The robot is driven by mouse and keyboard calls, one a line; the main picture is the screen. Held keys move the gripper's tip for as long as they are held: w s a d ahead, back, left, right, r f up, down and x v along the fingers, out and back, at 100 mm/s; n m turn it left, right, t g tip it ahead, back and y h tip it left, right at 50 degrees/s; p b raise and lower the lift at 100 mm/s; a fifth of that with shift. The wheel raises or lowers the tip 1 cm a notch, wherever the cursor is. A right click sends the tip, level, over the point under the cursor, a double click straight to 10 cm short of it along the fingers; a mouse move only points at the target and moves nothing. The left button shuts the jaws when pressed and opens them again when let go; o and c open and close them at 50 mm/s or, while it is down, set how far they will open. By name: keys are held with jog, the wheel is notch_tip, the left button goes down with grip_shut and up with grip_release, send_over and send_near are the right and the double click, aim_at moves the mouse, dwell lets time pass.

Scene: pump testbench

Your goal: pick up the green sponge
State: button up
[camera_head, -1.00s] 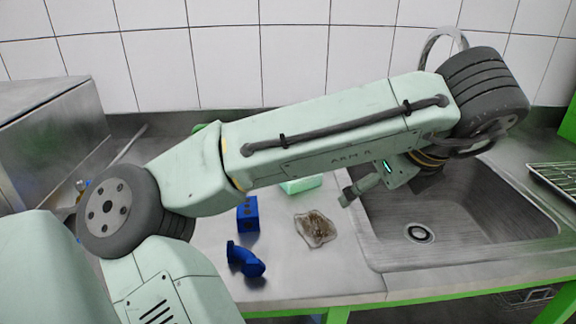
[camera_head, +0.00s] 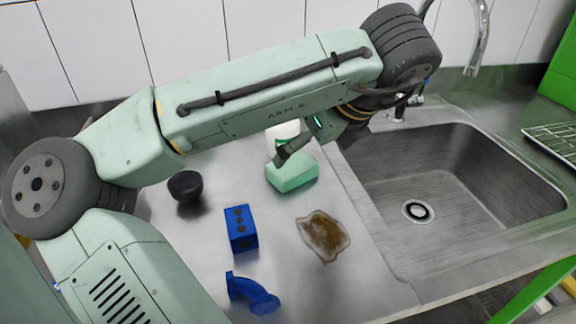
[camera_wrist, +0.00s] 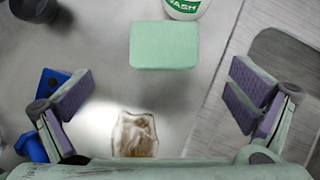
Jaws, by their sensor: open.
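The green sponge (camera_head: 292,174) lies on the steel counter left of the sink in the head view. In the wrist view the sponge (camera_wrist: 164,46) is at the upper middle, beyond my fingertips and between their lines. My gripper (camera_wrist: 160,98) is open and empty, with its padded fingers wide apart on both sides. In the head view my gripper (camera_head: 284,156) is partly hidden by my arm, and one finger shows in front of the sponge's upper left part. I cannot tell whether it touches the sponge.
A white bottle (camera_head: 283,130) stands just behind the sponge. A brown stain (camera_head: 324,235), a blue block (camera_head: 241,229), a blue pipe elbow (camera_head: 252,294) and a black cup (camera_head: 186,187) are on the counter (camera_head: 375,285). The sink (camera_head: 470,190) is to the right.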

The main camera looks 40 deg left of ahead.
aim_at(296, 167)
jog(key=x, duration=0.5)
jog(key=p+x, duration=0.1)
jog(key=x, duration=0.3)
jog(key=shift+w+d+f, duration=0.1)
jog(key=shift+w+d, duration=0.1)
jog(key=shift+d, duration=0.05)
jog(key=shift+c, duration=0.2)
jog(key=c, duration=0.8)
jog(key=shift+r, duration=0.5)
jog(key=v, duration=0.2)
jog(key=shift+r+b, duration=0.35)
jog(key=shift+b, duration=0.05)
jog(key=s+d, duration=0.2)
jog(key=d, duration=0.3)
jog(key=s+d+b, duration=0.1)
jog(key=d, duration=0.4)
jog(key=s+d+b, duration=0.1)
jog(key=s+d, duration=0.1)
jog(key=d, duration=0.4)
jog(key=shift+s+r, duration=0.1)
jog(key=shift+s, duration=0.2)
